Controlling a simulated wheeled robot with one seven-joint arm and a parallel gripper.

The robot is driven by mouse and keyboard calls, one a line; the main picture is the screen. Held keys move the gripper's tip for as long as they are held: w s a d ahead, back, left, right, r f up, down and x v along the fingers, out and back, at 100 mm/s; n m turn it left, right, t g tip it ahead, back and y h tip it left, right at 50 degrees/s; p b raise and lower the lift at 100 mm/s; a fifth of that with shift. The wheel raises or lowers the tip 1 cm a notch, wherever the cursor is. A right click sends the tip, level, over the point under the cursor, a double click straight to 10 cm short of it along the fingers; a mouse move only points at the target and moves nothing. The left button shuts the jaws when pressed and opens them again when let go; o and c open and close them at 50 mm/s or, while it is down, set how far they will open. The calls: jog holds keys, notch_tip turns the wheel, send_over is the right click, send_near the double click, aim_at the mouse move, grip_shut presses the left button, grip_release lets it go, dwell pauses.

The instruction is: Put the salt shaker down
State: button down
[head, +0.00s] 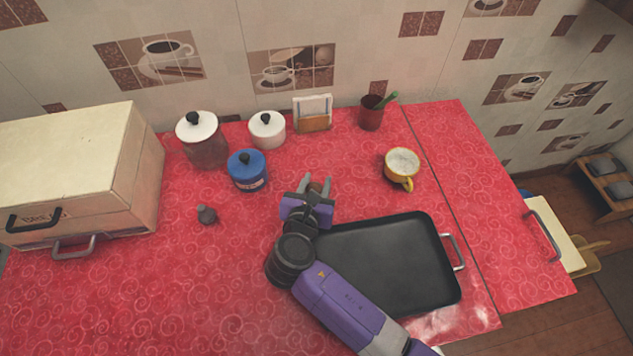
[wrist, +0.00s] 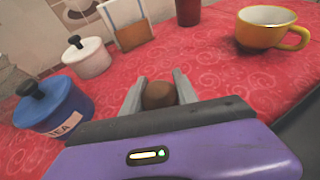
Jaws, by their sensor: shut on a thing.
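My gripper (head: 315,181) is shut on a small brown round-topped thing, which I take to be the salt shaker (head: 316,187). In the wrist view the shaker (wrist: 159,95) shows as a brown rounded top between the two grey fingers of my gripper (wrist: 159,80). Its lower part is hidden by the gripper body. It is over the red counter (head: 350,160), behind the black tray's upper left corner. I cannot tell whether its base touches the counter.
A blue canister (head: 248,172), white canister (head: 267,131) and glass jar (head: 205,150) stand back left. A yellow cup (head: 402,164) stands right, a black tray (head: 390,265) in front. A small dark grey object (head: 206,214) stands left. Counter between the canisters and cup is clear.

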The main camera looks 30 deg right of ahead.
jog(key=c, duration=0.9)
grip_release()
jog(key=shift+f, duration=0.1)
jog(key=shift+c, duration=0.2)
jog(key=shift+s+a+r, duration=0.15)
jog(key=shift+r, duration=0.05)
jog(key=v, duration=1.1)
jog(key=shift+s+a+r+p, duration=0.15)
jog(key=shift+s+p, duration=0.05)
jog(key=shift+p, duration=0.1)
